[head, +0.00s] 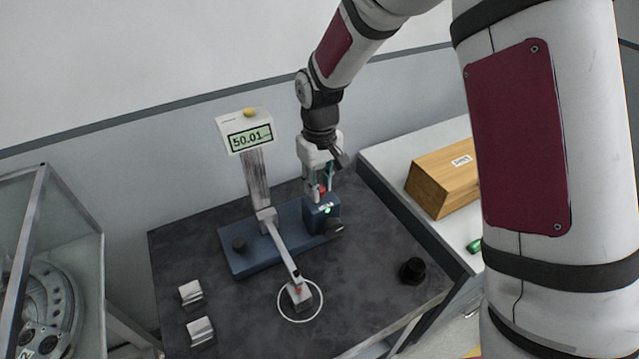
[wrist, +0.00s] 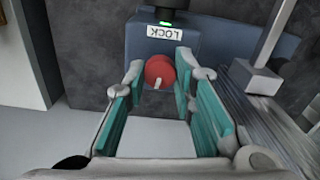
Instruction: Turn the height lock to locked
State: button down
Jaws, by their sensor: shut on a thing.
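The height lock is a red round knob (wrist: 160,70) on a blue block (head: 322,215) at the right end of the blue gauge base. A white mark shows on the knob's lower edge in the wrist view. A label reading LOCK (wrist: 165,32), upside down there, sits beyond the knob, with a small green light (head: 327,210) lit beside it. My gripper (head: 319,188) reaches down from above, its teal-padded fingers on both sides of the knob and shut on it. In the head view the fingers partly hide the knob.
The height gauge's display (head: 250,138) reads 50.01 on its column. Its arm extends forward over a white ring (head: 300,318). Two metal blocks (head: 191,292) lie at left, a black cylinder (head: 412,270) at right. A wooden box (head: 445,180) rests on the side table.

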jog(key=m, duration=0.8)
jog(key=shift+s+p, duration=0.1)
jog(key=shift+p, duration=0.2)
jog(key=m+p, duration=0.1)
jog(key=m, duration=0.3)
jog(key=shift+m+p, duration=0.35)
jog(key=shift+m, duration=1.75)
jog(key=c, duration=1.3)
grip_release()
jog(key=shift+c, duration=0.2)
